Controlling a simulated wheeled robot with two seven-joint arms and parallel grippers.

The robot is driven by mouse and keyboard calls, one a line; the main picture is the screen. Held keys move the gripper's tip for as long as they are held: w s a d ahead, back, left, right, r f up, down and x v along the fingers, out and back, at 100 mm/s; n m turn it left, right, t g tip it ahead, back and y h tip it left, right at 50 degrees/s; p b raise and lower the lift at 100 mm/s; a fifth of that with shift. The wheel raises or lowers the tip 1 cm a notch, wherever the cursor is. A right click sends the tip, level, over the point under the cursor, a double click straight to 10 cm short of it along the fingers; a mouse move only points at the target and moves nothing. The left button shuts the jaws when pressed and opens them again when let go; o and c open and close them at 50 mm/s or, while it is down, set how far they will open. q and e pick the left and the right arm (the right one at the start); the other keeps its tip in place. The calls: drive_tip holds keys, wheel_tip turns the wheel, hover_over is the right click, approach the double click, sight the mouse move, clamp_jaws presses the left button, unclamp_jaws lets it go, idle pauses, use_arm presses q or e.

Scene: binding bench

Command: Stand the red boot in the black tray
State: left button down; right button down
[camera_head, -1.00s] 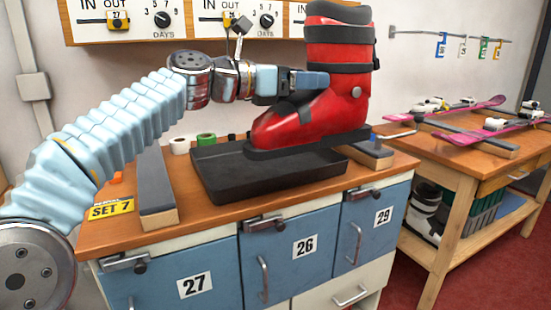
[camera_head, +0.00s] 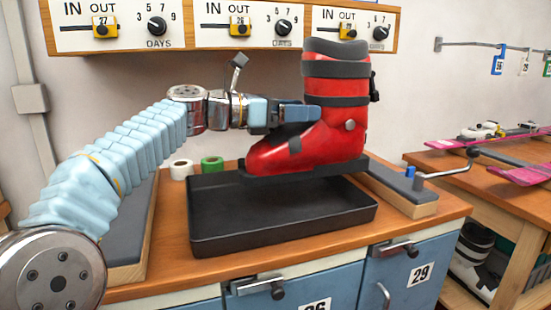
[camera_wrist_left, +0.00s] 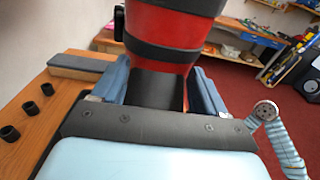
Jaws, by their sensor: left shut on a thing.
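The red boot (camera_head: 325,130) with black straps and a black sole is upright in the head view. My left gripper (camera_head: 300,113) is shut on the boot's shaft from the left, and the boot also fills the top of the left wrist view (camera_wrist_left: 170,35). The black tray (camera_head: 285,235) lies on the bench top below the boot. The boot's sole is over the tray's back part; whether it touches the back rim I cannot tell. The tray floor in front is bare. My right gripper is not identifiable in these views.
Grey-topped blocks flank the tray, at left (camera_head: 128,235) and right (camera_head: 398,190). A white roll (camera_head: 181,169) and a green roll (camera_head: 212,167) stand behind it. A crank handle (camera_head: 450,165) juts out at the right. A dial board (camera_head: 220,24) hangs behind on the wall.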

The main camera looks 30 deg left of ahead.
sight(273, 132)
use_arm(q)
drive_tip(key=a+f, duration=0.2)
drive_tip(key=s+a+f+b, duration=0.1)
drive_tip(key=f, duration=0.1)
drive_tip(key=shift+s+a+f, duration=0.15)
drive_tip(key=shift+a+f, duration=0.2)
drive_tip(key=f, duration=0.2)
drive_tip(key=f+b, duration=0.1)
drive_tip(key=shift+s+a+f, duration=0.1)
drive_tip(key=shift+a+f, duration=0.05)
drive_tip(key=shift+a, duration=0.15)
drive_tip(key=shift+f, duration=0.25)
unclamp_jaws()
drive_tip(key=shift+f, duration=0.15)
drive_tip(key=v, duration=1.2)
